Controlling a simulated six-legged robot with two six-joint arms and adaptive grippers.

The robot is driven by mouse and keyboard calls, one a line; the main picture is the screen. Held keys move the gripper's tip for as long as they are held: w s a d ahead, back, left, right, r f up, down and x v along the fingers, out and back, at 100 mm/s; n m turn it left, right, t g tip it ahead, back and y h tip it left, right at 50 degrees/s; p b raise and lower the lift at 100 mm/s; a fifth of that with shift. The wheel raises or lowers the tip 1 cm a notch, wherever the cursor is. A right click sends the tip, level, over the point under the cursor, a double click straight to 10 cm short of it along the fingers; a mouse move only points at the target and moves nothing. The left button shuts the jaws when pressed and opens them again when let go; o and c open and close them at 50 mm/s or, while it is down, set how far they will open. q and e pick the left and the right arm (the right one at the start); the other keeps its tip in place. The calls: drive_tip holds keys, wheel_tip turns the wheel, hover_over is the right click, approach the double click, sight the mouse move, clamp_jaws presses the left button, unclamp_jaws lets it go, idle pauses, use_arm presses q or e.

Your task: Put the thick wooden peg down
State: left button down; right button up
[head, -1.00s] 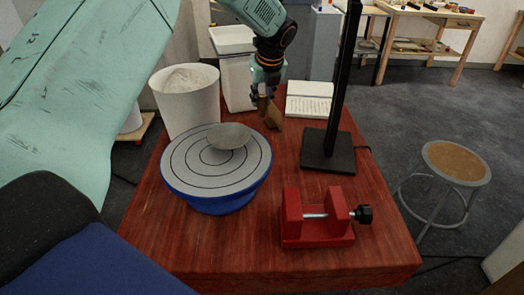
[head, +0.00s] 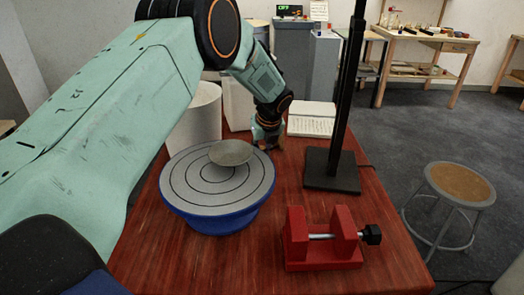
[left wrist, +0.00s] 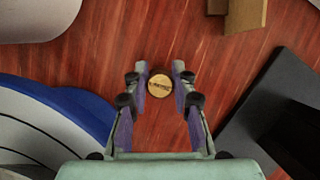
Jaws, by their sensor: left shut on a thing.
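The thick wooden peg (left wrist: 160,86) shows end-on in the left wrist view as a round, tan top with dark marks. My left gripper (left wrist: 160,76) is shut on it, one finger on each side. In the head view my left gripper (head: 267,143) is low over the red table, between the blue-rimmed turntable and the black stand; the peg is not clear there. I cannot tell whether the peg's lower end touches the table. My right gripper is in neither view.
The turntable (head: 188,190) bears a grey disc (head: 230,152). A white bucket (head: 195,118) stands behind it. The black stand's base (head: 330,172) is right of my gripper.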

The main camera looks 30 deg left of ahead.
use_arm(q)
drive_tip(key=shift+w+d+f, duration=0.1)
drive_tip(key=shift+w+d, duration=0.05)
drive_tip(key=shift+d, duration=0.05)
drive_tip(key=shift+a+f, duration=0.1)
drive_tip(key=shift+f, duration=0.05)
drive_tip(key=c, duration=1.3)
unclamp_jaws()
drive_tip(key=shift+a, duration=0.1)
drive_tip(key=shift+c, duration=0.2)
drive_tip(key=shift+o, duration=1.2)
